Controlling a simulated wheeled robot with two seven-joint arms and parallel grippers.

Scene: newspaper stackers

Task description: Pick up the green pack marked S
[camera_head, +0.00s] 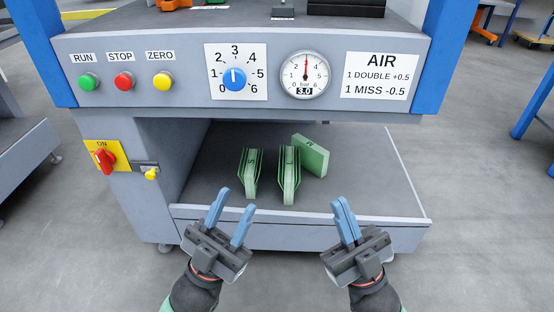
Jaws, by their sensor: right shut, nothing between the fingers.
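Several thin green packs stand on the grey lower shelf (380,190) of the machine. The left green pack (249,174) stands on edge and seems to bear an S, though the letter is very small. A middle green pack (289,177) stands just right of it, its mark hard to read. A third green pack (314,157) leans behind and to the right, its letter also unclear. My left gripper (236,199) is open and empty, in front of the shelf and near the left pack. My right gripper (342,203) is shut and empty, in front of the shelf's right part.
The control panel (180,60) overhangs the shelf, with buttons, a blue dial (234,79) and a gauge (305,75). A red switch (104,160) and yellow knob (151,174) stick out at the left. The shelf's right side is clear.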

